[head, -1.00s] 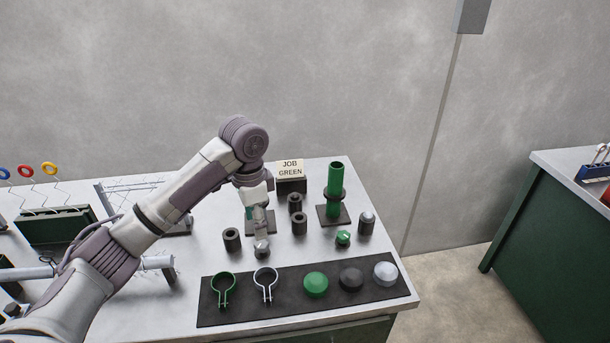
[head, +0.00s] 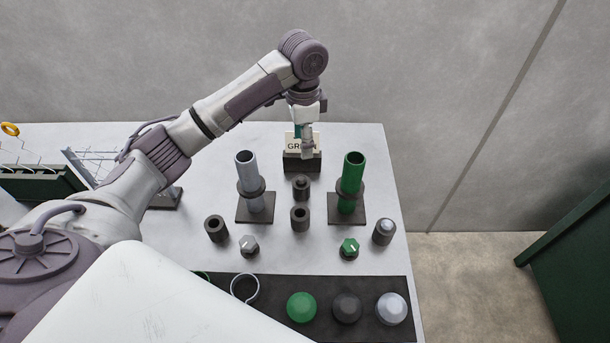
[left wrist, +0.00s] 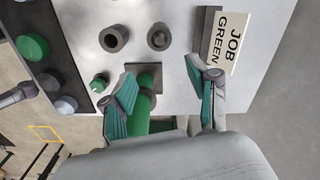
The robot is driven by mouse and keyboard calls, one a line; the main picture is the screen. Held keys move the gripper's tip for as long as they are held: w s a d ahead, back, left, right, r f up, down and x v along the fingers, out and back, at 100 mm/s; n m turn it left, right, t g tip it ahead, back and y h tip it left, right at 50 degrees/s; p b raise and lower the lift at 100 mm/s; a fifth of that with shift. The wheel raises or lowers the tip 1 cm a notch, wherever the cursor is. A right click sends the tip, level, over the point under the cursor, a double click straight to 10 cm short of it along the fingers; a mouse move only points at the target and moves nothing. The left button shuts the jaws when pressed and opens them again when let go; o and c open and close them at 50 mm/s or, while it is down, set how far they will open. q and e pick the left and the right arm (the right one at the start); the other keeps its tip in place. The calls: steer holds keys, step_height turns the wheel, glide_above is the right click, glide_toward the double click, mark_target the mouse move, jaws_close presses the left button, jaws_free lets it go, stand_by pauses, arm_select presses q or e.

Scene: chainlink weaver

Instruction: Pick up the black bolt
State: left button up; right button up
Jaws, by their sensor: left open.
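A dark bolt-like piece with a narrower top (head: 302,186) stands in the back middle of the table, in front of the job sign. In the left wrist view it seems to be the dark round holder with a filled centre (left wrist: 160,37); I cannot tell its bolt from its holder. My left gripper (head: 307,152) is above and behind it, in front of the sign. In the left wrist view its two teal-padded fingers (left wrist: 158,70) are spread with nothing held between them.
Dark hollow holders (head: 300,218) and (head: 216,229) stand nearby. A silver-topped holder (head: 383,231) is at right. A grey post (head: 247,180) and a green post (head: 351,180) flank the bolt. The sign (head: 303,161) is behind. Domes and clamps lie on a black mat (head: 268,283).

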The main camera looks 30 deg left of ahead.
arm_select(q)
steer(key=p, duration=0.1)
glide_above(302, 178)
step_height(302, 178, down, 6)
steer(key=shift+s+d, duration=0.1)
steer(key=shift+d, duration=0.05)
steer(key=shift+f, duration=0.55)
steer(key=shift+f+p, duration=0.4)
steer(key=shift+p, duration=0.05)
step_height(302, 178, down, 4)
steer(key=shift+r+p, duration=0.25)
steer(key=shift+p, duration=0.3)
steer(key=shift+f, duration=0.35)
jaws_close()
arm_select(e)
steer(key=r, duration=0.3)
steer(key=shift+s+r, duration=0.1)
steer(key=shift+s, duration=0.25)
